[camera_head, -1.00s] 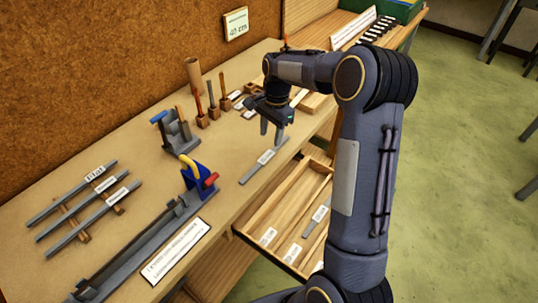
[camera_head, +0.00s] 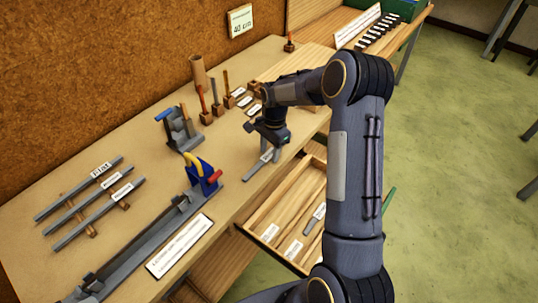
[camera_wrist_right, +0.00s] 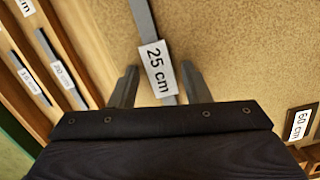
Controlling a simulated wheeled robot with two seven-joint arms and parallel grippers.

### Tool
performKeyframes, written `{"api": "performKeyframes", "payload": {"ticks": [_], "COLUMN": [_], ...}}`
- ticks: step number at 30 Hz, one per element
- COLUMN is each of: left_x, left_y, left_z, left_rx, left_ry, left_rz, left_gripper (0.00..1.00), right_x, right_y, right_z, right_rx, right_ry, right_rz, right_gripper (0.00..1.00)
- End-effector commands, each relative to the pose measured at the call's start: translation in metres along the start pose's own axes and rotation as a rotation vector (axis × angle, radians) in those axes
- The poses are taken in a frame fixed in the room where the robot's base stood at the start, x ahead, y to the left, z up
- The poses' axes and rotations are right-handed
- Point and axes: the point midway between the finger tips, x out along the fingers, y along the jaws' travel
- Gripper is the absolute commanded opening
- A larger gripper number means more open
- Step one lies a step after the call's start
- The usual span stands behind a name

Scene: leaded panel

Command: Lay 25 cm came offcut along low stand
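The 25 cm came offcut (camera_head: 254,172) is a flat grey strip with a white label, lying on the bench near its front edge. In the right wrist view the offcut (camera_wrist_right: 143,20) has a label reading "25 cm". My right gripper (camera_head: 270,152) is down over its far end. In the wrist view the open fingers (camera_wrist_right: 160,88) stand on either side of the strip, with gaps showing. Several grey strips (camera_head: 98,214) lie side by side across low wooden supports (camera_head: 90,230) at the left; this may be the low stand. My left gripper is out of view.
A long grey fixture (camera_head: 135,250) with a blue, yellow and red clamp (camera_head: 203,175) lies along the bench. An open drawer (camera_head: 262,215) with labelled strips juts out below the front edge. Upright tools (camera_head: 216,105) stand in blocks behind the gripper.

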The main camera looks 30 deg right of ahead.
Motion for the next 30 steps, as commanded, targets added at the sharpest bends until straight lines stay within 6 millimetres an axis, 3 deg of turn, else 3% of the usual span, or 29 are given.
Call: {"api": "performKeyframes", "payload": {"ticks": [1,10,22,30], "left_x": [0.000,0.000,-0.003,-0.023], "left_y": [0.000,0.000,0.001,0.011], "left_z": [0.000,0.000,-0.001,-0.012], "left_rx": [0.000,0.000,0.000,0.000], "left_ry": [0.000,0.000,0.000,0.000], "left_rz": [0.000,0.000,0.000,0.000], "left_gripper": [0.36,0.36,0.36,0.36], "right_x": [0.000,-0.001,-0.005,-0.042], "right_y": [0.000,0.000,0.000,0.001], "right_z": [0.000,0.000,0.000,0.007], "right_rx": [0.000,0.000,0.000,-0.002], "right_ry": [0.000,0.000,0.001,0.001], "right_rz": [0.000,0.000,-0.001,-0.002], "right_gripper": [0.37,0.00,0.00,0.00]}}
